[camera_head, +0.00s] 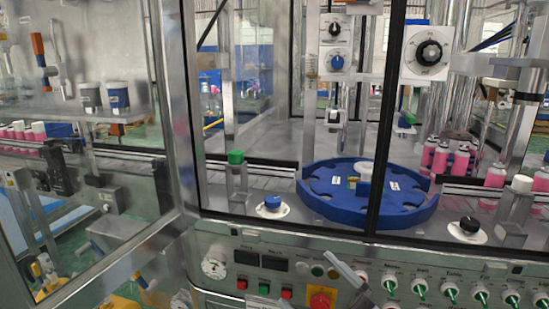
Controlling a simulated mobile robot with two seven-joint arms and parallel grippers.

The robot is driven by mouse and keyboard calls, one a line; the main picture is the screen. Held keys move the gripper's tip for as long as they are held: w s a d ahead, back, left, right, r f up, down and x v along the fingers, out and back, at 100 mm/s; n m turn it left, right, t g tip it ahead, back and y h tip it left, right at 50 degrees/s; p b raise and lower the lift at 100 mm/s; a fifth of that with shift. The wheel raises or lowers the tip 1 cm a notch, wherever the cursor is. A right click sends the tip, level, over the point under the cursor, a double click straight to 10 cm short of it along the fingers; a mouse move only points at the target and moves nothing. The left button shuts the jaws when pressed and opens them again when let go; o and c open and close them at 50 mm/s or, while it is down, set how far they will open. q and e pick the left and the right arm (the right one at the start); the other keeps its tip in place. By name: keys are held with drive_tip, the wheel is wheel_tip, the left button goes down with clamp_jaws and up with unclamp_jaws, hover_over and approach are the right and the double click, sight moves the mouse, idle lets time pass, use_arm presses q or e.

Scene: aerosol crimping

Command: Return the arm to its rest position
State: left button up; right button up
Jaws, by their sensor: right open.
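My right gripper (347,276) shows at the bottom edge, right of centre, as grey metal finger parts in front of the control panel. It is open, and I see nothing held in it. Most of the gripper and its arm is cut off by the bottom edge. My left gripper is not in view.
The control panel (215,244) has a red emergency button (321,299) on yellow and several green toggles beside the gripper. Behind stand a blue rotary table (330,205) and pink cans (440,160). A metal-framed glass door (175,110) stands open at left.

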drive_tip(key=s+d+f+m+t+h+p, duration=0.1)
drive_tip(key=s+d+f+m+h, duration=0.1)
drive_tip(key=d+f+m+h, duration=0.35)
drive_tip(key=s+d+f+m+h+p, duration=0.1)
drive_tip(key=s+d+f+m+h, duration=0.15)
drive_tip(key=f+m+h, duration=0.5)
drive_tip(key=s+d+f+m+g+h, duration=0.1)
drive_tip(key=s+d+f+g, duration=0.4)
drive_tip(key=s+f, duration=0.6)
wheel_tip(320, 180, down, 2)
drive_tip(key=shift+d+f+m+h+p, duration=0.1)
drive_tip(key=shift+d+m+h+p, duration=0.1)
drive_tip(key=shift+m+h+p, duration=0.25)
